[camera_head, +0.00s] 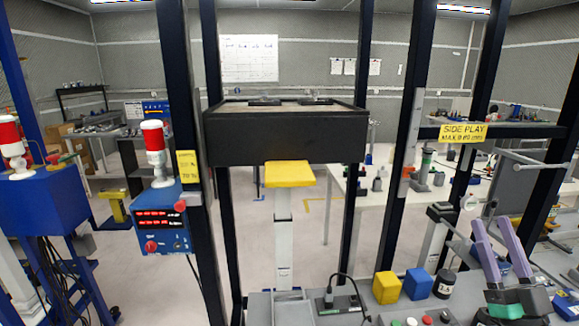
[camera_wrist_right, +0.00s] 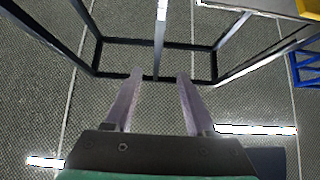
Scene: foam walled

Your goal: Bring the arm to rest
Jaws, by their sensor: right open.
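My right gripper (camera_head: 491,222) is at the lower right of the head view. Its two purple fingers point up and stand apart, above a dark and green body. In the right wrist view the same gripper (camera_wrist_right: 158,79) shows both fingers spread with nothing between them. Dark frame bars and a mesh-patterned surface with bright strips lie beyond the fingertips. My left gripper is in neither view.
A yellow block (camera_head: 386,288), a blue block (camera_head: 418,285) and a dark jar (camera_head: 444,285) stand left of my right gripper. Dark upright posts flank a black box (camera_head: 285,138). A blue control box (camera_head: 161,220) hangs at left. A yellow sign (camera_head: 463,132) is above the gripper.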

